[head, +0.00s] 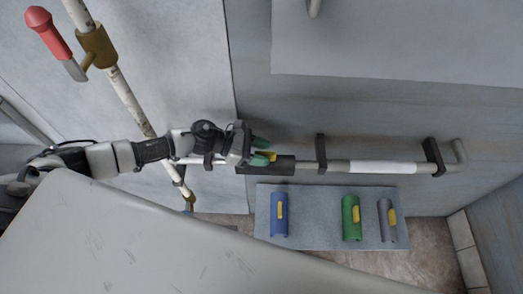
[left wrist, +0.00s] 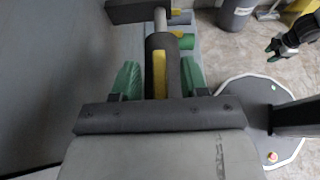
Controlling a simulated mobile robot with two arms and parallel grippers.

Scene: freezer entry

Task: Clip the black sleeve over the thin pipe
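The black sleeve (head: 265,166) with a yellow tab lies along the thin horizontal pipe (head: 308,165). In the left wrist view the pipe comes out of the far end of the black sleeve (left wrist: 162,42), so the sleeve appears to sit over it. My left gripper (head: 262,150) is at the sleeve. Its green fingers (left wrist: 160,82) stand apart on either side of the sleeve and its tab, with no clear grip on the tab. My right gripper (left wrist: 272,47) shows small at the right of the left wrist view; its finger state is unclear. It is outside the head view.
A shelf (head: 315,225) below the pipe holds a blue sleeve (head: 279,214), a green sleeve (head: 351,217) and a grey sleeve (head: 387,220). Dark brackets (head: 321,153) hold the pipe near the wall. A red-handled valve (head: 52,38) is at upper left.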

